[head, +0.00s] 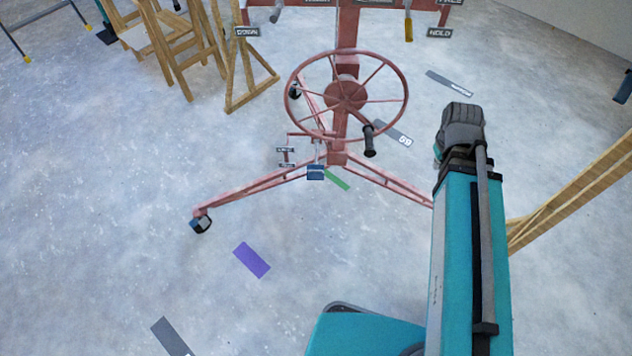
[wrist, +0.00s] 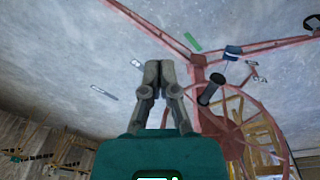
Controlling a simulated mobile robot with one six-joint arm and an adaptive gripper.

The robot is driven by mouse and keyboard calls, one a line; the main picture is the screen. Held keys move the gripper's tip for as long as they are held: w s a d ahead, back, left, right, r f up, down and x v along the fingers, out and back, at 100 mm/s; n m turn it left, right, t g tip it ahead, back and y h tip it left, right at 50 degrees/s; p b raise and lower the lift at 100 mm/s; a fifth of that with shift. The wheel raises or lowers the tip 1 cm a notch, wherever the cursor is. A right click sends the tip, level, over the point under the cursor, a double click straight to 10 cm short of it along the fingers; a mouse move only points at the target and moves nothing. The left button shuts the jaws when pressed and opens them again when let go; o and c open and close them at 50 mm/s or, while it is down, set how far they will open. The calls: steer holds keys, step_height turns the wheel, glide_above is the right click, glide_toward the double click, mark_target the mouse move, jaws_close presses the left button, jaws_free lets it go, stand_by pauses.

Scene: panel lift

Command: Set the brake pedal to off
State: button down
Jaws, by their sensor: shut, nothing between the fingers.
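The brake pedal (head: 315,172) is a small blue block low on the red panel lift, below the wheel. It also shows in the wrist view (wrist: 232,52), at the upper right. Two small label plates (head: 285,151) stand just left of it, too small to read. I cannot tell the pedal's setting from its angle. My gripper (wrist: 159,72) is shut and empty, its fingertips together.
The lift's spoked red wheel (head: 346,95) with a black crank handle (head: 369,140) is above the pedal. Red legs (head: 255,188) spread on casters. Wooden stands (head: 190,45) are at the back left, a wooden beam (head: 570,190) at the right. Floor in front is open, with flat coloured strips.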

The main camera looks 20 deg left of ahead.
steer(key=w+a+f+n+t+b, duration=0.1)
steer(key=w+a+f+n+b, duration=0.2)
steer(key=a+f+n+b, duration=0.35)
steer(key=w+a+f+n+t+b, duration=0.2)
steer(key=a+f+n+b, duration=0.15)
steer(key=f+b, duration=0.6)
steer(key=n+t+y+b, duration=0.3)
steer(key=n+t+b, duration=0.2)
steer(key=n+b, duration=1.9)
glide_toward(315, 179)
step_height(315, 179, up, 4)
steer(key=b, duration=0.1)
steer(key=shift+w+d+f, duration=0.1)
steer(key=shift+f, duration=0.1)
steer(key=shift+y+b, duration=0.3)
steer(key=shift+b+x, duration=3.3)
steer(key=shift+x, duration=1.7)
steer(key=shift+d+g, duration=0.1)
steer(key=shift+g, duration=0.2)
